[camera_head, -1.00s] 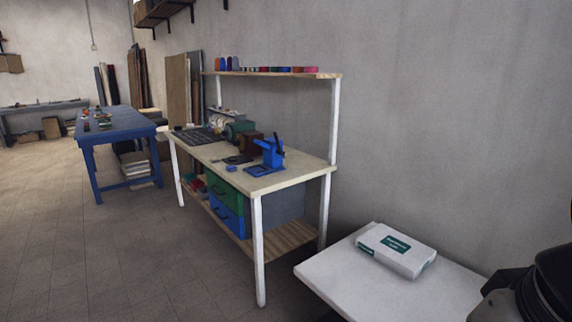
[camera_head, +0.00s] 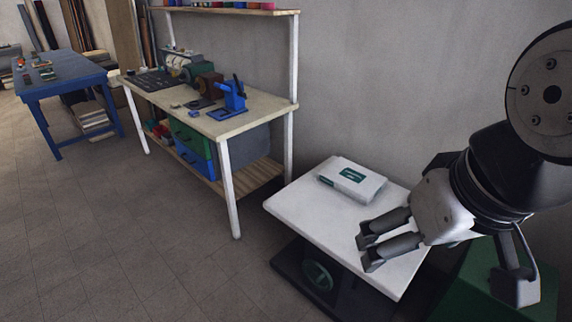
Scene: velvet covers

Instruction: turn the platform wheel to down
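A white-topped platform (camera_head: 300,212) stands in front of me beside the grey wall. Its dark base shows under the top. A round green wheel (camera_head: 318,275) sits on the near side of the base, below the top's front edge. My gripper (camera_head: 442,272) is at the right, above and beside the platform's right end, apart from the wheel. Its fingers are spread wide, two to the left over the tabletop and one to the lower right, with nothing between them. I cannot tell which way the wheel is turned.
A white box with a green label (camera_head: 352,180) lies on the platform top. A green block (camera_head: 480,285) stands below my gripper. A workbench (camera_head: 215,125) with tools stands behind to the left, and a blue table (camera_head: 65,85) farther left. The floor (camera_head: 130,250) at front left is clear.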

